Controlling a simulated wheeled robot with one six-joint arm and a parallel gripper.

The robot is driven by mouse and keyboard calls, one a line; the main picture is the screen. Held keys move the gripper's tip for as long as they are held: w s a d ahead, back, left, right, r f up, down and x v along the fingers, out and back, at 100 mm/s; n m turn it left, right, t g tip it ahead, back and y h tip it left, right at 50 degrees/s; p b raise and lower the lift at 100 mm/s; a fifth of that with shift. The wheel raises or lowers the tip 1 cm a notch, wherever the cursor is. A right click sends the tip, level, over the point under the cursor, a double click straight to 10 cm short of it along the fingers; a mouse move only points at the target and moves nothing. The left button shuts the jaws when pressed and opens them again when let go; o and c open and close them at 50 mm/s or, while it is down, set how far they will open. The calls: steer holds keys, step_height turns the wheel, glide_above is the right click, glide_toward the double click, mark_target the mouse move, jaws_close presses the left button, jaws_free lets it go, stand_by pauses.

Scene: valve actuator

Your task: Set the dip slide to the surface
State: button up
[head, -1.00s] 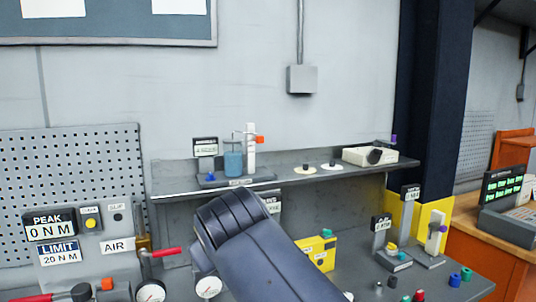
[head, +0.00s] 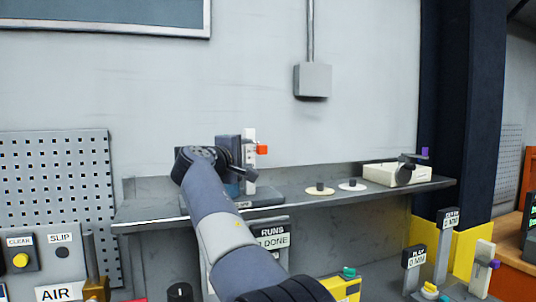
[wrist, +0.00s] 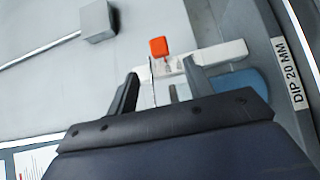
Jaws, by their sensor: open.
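The dip stand has a white upright post (head: 249,150) on the shelf, with an orange block (head: 261,149) at its upper right side. In the wrist view the orange block (wrist: 158,47) is beyond my fingertips, roughly between them, and the white post (wrist: 228,51) runs to the right. My gripper (head: 243,177) is at the stand in the head view; its fingers (wrist: 160,72) are apart, with nothing clearly held. A blue vessel (wrist: 243,82) shows partly in the wrist view, beside a label (wrist: 292,72) reading DIP 20 MM. My arm hides much of the stand in the head view.
A grey wall box (head: 312,80) hangs above. A pegboard (head: 60,190) stands at left.

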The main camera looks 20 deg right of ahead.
mark_target(259, 149)
steer(key=p+x, duration=0.4)
steer(key=x, duration=0.5)
steer(key=shift+d+r, duration=0.1)
steer(key=shift+r, duration=0.05)
steer(key=shift+w+d+p, duration=0.35)
steer(key=shift+w+d, duration=0.15)
steer(key=shift+c, duration=0.2)
jaws_close()
